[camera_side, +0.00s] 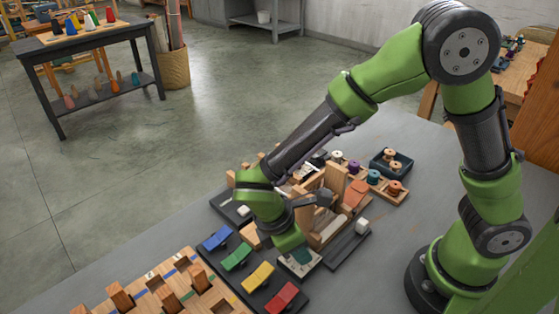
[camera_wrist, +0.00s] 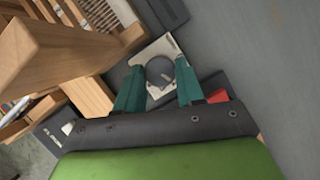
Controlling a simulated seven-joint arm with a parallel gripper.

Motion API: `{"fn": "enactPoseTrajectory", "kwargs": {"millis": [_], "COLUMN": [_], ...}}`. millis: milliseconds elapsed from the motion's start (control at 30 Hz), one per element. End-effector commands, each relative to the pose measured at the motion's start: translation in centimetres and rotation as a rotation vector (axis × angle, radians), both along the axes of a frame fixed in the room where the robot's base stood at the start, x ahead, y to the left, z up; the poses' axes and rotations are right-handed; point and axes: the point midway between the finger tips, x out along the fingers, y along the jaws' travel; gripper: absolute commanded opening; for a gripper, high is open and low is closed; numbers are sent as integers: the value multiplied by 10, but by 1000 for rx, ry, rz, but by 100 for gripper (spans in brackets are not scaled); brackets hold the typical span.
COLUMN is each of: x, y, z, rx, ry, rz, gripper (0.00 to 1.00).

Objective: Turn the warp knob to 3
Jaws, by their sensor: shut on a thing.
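The warp knob (camera_wrist: 160,72) is a round dark grey knob on a pale plate (camera_wrist: 156,46), seen in the wrist view. My gripper (camera_wrist: 159,63) has its two teal fingers on either side of the knob, shut on it. The fingers hide part of the plate, and I cannot read its numbers or tell the setting. In the side view my gripper (camera_side: 301,256) points down at the pale plate (camera_side: 290,267), and the knob is hidden behind the fingers there.
A dark block with a white knob (camera_side: 362,226) is to the right. Spools (camera_side: 373,177) lie farther back.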

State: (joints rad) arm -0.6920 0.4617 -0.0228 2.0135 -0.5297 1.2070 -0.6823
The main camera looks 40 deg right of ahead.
Motion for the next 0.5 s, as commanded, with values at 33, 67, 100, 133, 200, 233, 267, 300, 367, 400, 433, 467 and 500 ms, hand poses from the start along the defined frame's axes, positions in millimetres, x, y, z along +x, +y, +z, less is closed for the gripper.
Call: {"fn": "enactPoseTrajectory", "kwargs": {"millis": [33,67,100,133,200,233,267,300,367,400,433,467,500], "x": [1,1,2,2,2,3,3,3,3,3,3,3,4], "y": [0,0,0,0,0,0,0,0,-1,-1,-1,-1,-1], "z": [1,1,1,1,1,1,1,1,1,1,1,1,1], "rx": [3,3,2,2,3,4,4,4,4,2,3,2,3], "ry": [-1,-1,-1,-1,-1,-1,-2,-2,-1,-2,-1,-1,-1], "rz": [-50,-78,-115,-144,-208,-234,-261,-295,-343,-374,-396,-418,-442], "gripper": [7,7,7,7,7,7,7,7,7,7,7,7,7]}}
